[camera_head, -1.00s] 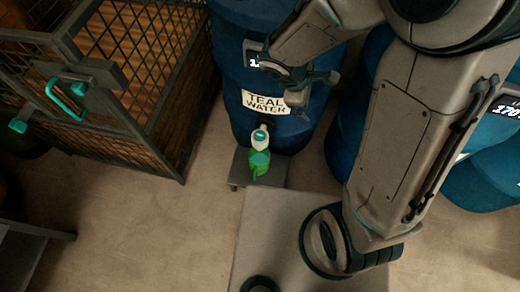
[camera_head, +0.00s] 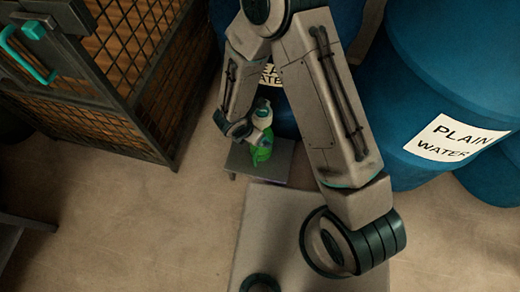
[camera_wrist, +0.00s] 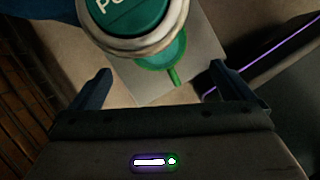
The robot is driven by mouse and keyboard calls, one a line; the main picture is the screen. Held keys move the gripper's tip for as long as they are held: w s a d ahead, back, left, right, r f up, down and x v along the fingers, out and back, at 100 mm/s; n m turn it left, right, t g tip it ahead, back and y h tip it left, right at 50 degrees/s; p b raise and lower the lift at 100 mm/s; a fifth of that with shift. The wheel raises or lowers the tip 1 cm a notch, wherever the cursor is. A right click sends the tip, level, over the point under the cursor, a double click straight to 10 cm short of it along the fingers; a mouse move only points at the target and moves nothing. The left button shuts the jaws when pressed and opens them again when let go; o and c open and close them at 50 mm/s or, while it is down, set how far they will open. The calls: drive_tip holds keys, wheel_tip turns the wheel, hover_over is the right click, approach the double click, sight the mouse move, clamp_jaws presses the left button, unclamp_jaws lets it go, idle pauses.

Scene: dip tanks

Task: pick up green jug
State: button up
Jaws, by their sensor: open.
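The tap's round teal push button (camera_wrist: 130,12) hides much of the jug there. My gripper is open and empty; I see no contact with the jug.
The barrel's label (camera_head: 271,76) is partly hidden by my arm. A blue plain water barrel (camera_head: 440,95) stands at the right. A mesh cage (camera_head: 125,75) with a teal handle is close on the left. Floor (camera_head: 150,225) in front of the cage is clear.

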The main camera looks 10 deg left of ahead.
sight(259, 149)
drive_tip(key=b+x, duration=0.3)
drive_tip(key=x, duration=0.5)
drive_tip(key=shift+a, duration=0.25)
drive_tip(key=shift+w+r, duration=0.1)
drive_tip(key=c, duration=1.7)
drive_tip(key=shift+r, duration=0.2)
